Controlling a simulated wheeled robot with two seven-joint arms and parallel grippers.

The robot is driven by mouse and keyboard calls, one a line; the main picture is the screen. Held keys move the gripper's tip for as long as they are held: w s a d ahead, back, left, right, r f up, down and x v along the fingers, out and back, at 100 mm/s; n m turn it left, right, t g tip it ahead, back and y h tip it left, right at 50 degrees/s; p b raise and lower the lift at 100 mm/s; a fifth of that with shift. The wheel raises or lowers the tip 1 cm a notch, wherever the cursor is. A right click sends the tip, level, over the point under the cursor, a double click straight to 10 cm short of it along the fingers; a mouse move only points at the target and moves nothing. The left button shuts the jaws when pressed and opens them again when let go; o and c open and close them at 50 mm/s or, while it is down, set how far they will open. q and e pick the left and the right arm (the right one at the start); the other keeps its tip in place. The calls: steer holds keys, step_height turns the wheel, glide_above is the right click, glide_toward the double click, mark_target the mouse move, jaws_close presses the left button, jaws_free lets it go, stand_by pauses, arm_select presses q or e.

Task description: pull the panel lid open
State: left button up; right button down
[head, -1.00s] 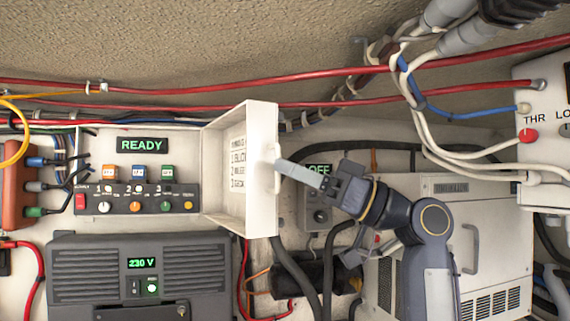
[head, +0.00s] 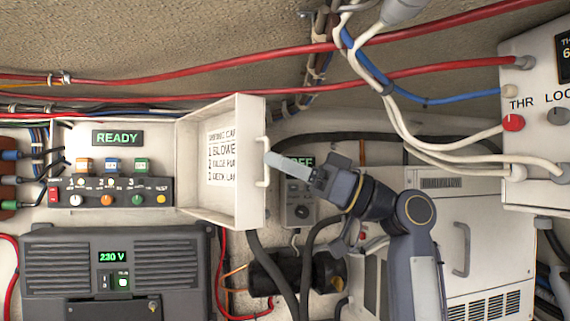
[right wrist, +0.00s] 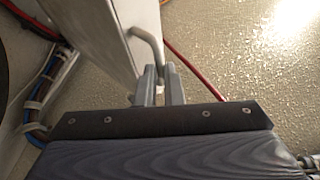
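The white panel lid (head: 222,205) stands swung far out to the right of its panel in the head view, its inner side with a printed list facing me. Its handle (head: 265,181) is a pale bar on the outer face. My right gripper (head: 272,160) reaches in from the right, fingertips at the handle. In the right wrist view, the handle (right wrist: 146,42) runs down from the lid (right wrist: 115,30) to between the nearly closed fingers (right wrist: 160,85), which look shut on it. The panel (head: 117,165) shows a READY display and coloured switches. My left gripper is not in view.
Below the panel is a dark unit (head: 118,265) reading 230 V. Behind my right arm are a small grey switch box (head: 301,208) and a white vented cabinet (head: 480,240). Red, white and blue cables hang above, and a control box (head: 540,120) is at right.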

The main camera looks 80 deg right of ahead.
steer(key=c, duration=1.8)
jaws_free()
steer(key=shift+w, duration=0.25)
steer(key=b+v, duration=0.1)
steer(key=v, duration=0.7)
steer(key=shift+r, duration=0.1)
steer(key=shift+w, duration=0.1)
